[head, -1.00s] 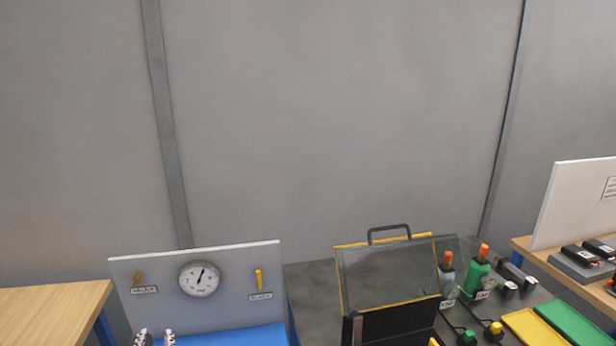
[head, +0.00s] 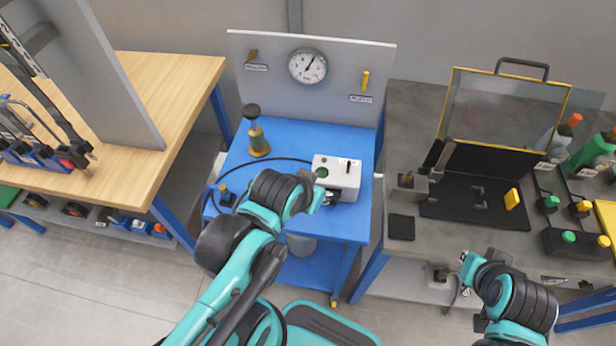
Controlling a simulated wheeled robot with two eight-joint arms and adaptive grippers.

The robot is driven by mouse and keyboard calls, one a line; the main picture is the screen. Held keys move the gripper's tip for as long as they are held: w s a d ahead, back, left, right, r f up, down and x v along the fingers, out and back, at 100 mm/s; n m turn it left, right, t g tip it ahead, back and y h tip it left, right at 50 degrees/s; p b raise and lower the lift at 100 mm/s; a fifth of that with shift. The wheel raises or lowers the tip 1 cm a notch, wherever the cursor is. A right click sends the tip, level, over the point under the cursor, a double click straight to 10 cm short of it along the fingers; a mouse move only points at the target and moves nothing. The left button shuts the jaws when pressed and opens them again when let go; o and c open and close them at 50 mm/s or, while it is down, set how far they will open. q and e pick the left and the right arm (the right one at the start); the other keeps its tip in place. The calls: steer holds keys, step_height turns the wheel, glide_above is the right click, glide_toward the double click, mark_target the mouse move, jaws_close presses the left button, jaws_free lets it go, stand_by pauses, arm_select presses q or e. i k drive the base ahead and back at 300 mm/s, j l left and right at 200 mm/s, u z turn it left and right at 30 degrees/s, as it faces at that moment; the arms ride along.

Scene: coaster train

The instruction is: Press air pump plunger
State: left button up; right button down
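The air pump (head: 258,145) stands upright at the back left of the blue cart (head: 300,138). It has a brass-coloured body and a dark round plunger knob (head: 251,111) on a raised stem. My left gripper (head: 330,196) is at the front of the white box, to the right of the pump and nearer to me, apart from the plunger. Its fingers are small and partly hidden by my wrist, so I cannot tell their opening. My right gripper (head: 461,272) hangs low in front of the grey bench, far from the pump, and its fingers are unclear.
A white box (head: 338,174) with a green spot sits on the cart, near a dark hose. A panel (head: 340,85) with a gauge (head: 307,66) stands behind. A wooden bench (head: 178,95) is left; a grey bench (head: 410,120) with an open black case (head: 480,165) is right.

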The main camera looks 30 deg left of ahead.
mark_target(252, 112)
steer(key=u, duration=1.35)
